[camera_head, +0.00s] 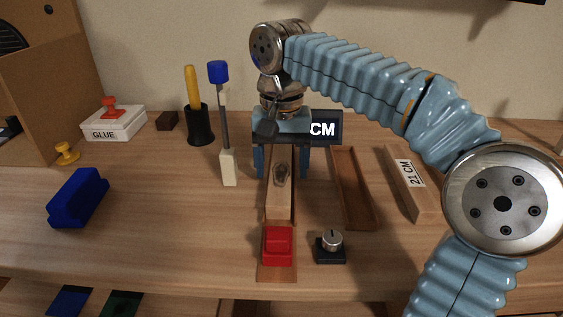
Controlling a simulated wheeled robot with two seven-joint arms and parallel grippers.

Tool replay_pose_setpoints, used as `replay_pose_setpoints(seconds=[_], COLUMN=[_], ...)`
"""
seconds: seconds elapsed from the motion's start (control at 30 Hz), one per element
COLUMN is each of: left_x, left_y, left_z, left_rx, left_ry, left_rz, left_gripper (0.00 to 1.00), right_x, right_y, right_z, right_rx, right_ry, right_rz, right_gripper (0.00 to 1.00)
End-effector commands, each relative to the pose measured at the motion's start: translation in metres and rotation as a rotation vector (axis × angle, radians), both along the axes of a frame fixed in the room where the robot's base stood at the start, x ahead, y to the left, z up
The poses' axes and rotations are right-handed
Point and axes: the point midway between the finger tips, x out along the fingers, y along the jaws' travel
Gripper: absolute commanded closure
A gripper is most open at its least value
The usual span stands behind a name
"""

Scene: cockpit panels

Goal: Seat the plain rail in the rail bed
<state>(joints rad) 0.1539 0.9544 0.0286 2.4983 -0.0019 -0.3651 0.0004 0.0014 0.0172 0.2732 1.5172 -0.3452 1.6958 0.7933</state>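A light wooden rail (279,206) with no label visible lies lengthwise in the middle of the table, its far end hidden under my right gripper. A small grey metal piece shows on its top. It seems to lie over a brown wooden strip. My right gripper (282,164) points down with its blue fingers apart on either side of this rail, with a gap visible on the right. To the right lies an empty brown trough (354,192), which looks like a rail bed. Another wooden rail (407,186) is labelled "21 CM". My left gripper is not in view.
A red block (277,246) and a black-based knob (330,246) stand near the front. A dark "CM" sign (326,128) is behind the gripper. A blue block (78,197), GLUE box (114,124), black cup (199,125) and blue-topped stick (224,115) stand left.

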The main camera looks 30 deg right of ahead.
Motion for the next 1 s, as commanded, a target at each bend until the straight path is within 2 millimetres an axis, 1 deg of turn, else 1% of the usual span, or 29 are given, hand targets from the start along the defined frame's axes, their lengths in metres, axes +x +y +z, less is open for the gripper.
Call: replay_pose_setpoints(seconds=[0.23,0.33,0.47,0.6,0.73,0.8,0.87,1.0], left_x=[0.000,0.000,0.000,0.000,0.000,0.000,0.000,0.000], left_y=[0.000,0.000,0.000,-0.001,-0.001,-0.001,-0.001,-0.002], left_z=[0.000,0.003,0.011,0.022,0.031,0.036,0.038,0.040], left_rx=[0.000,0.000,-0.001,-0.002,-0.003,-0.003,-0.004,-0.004], left_ry=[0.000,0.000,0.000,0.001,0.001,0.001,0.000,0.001], left_rz=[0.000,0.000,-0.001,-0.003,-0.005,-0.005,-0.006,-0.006], left_gripper=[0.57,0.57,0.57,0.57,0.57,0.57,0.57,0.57], right_x=[0.000,0.000,0.001,0.001,0.001,0.001,0.000,0.000], right_y=[0.000,0.000,0.001,0.001,0.000,0.001,0.000,0.000], right_z=[0.001,0.008,0.032,0.067,0.094,0.105,0.112,0.120], right_rx=[0.001,0.000,0.001,0.002,0.001,0.001,0.001,0.000], right_ry=[0.001,0.000,-0.003,-0.002,-0.002,-0.001,-0.001,0.000], right_rz=[0.000,0.001,0.001,0.001,0.000,0.001,0.001,0.000], right_gripper=[0.28,0.28,0.28,0.28,0.28,0.28,0.28,0.28])
